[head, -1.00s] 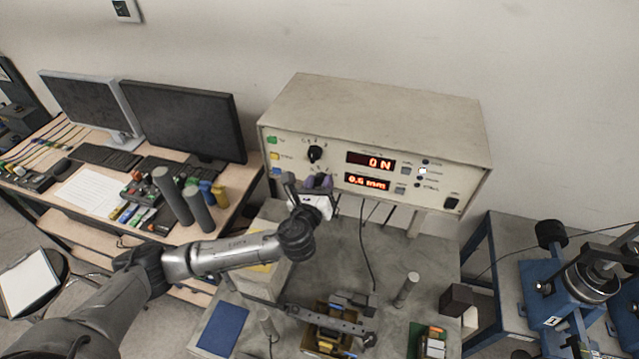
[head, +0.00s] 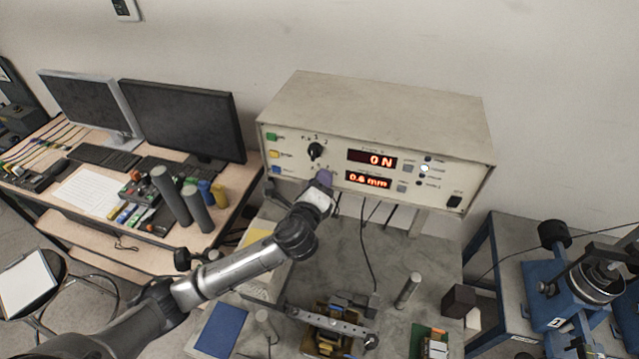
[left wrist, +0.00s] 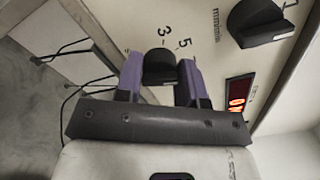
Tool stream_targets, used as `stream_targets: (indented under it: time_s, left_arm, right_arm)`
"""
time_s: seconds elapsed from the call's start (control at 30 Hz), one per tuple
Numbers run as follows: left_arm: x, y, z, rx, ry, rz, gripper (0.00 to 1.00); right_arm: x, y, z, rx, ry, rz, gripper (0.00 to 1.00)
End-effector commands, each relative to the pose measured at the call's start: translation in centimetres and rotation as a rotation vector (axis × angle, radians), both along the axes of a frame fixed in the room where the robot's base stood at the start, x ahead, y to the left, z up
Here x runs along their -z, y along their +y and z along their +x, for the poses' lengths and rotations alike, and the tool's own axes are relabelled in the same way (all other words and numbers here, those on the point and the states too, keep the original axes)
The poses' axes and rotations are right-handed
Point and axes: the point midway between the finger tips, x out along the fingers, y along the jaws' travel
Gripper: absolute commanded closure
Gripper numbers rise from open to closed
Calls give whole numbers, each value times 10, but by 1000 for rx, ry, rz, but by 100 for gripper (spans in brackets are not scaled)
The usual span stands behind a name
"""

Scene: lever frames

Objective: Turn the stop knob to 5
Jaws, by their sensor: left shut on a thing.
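The stop knob (left wrist: 160,68) is a small black knob on the front of the beige control box (head: 380,105). My left gripper (left wrist: 162,80) is shut on it, one purple finger on each side. The printed numbers 3 and 5 show beside the knob in the left wrist view; its pointer mark cannot be made out. In the head view my left gripper (head: 324,180) hides this knob. A larger black knob (head: 315,150) sits above it and also shows in the left wrist view (left wrist: 262,22). My right gripper is not in view.
Red displays on the box read 0 N (head: 371,160) and 0.6 mm (head: 368,180). A bench (head: 335,255) below carries a blue pad (head: 221,330) and metal posts. Monitors (head: 183,118) stand at left, a blue machine (head: 575,280) at right.

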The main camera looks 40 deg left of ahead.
Motion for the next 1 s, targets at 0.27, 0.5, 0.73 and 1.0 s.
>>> stream_targets:
  time_s: [0.27,0.5,0.73,1.0]
  left_arm:
    - [2,0,0,0,-103,-240,88]
    - [2,0,0,0,-179,-408,88]
    - [1,0,0,0,-228,-519,88]
    - [1,0,0,0,-256,-583,88]
  right_arm:
    - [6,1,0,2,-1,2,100]
    - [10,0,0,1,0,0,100]
    - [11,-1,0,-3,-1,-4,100]
    - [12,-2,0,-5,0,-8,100]
